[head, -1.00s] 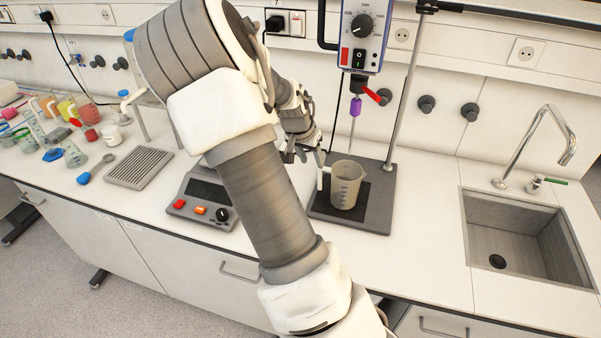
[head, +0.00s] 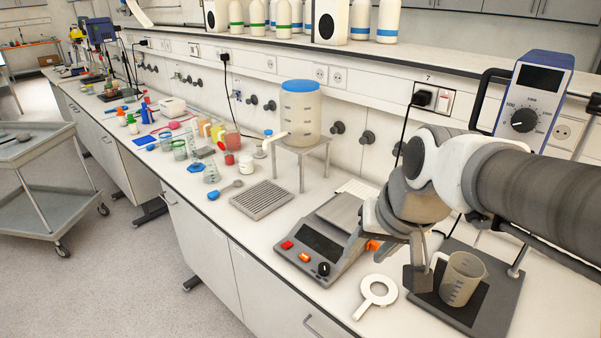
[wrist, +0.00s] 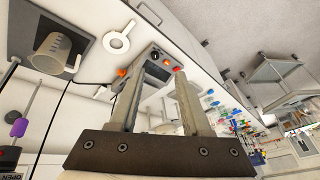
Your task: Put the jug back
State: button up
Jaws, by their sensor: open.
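The jug (head: 461,279), a translucent grey measuring jug with a handle and dark markings, stands upright on the dark base plate (head: 503,302) of the stirrer stand at the right of the head view. The jug also shows at the upper left of the wrist view (wrist: 50,55). My gripper (head: 416,274) is just left of the jug in the head view, partly overlapping the handle side. In the wrist view my gripper (wrist: 156,90) has its two fingers apart, with nothing held between them; the jug is outside them.
A white ring with a handle (head: 376,292) lies left of the plate. A balance (head: 322,244), a drying rack (head: 262,199) and a tank on a stand (head: 301,112) are further left. Coloured labware crowds the far bench. A grey cart (head: 45,195) stands on the floor.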

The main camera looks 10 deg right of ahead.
jog(key=s+a+r+n+h, duration=0.1)
jog(key=s+a+n, duration=0.1)
jog(key=s, duration=0.4)
jog(key=shift+s+n+t, duration=0.15)
jog(key=shift+n+t, duration=0.15)
jog(key=shift+f, duration=0.2)
dwell(0.7)
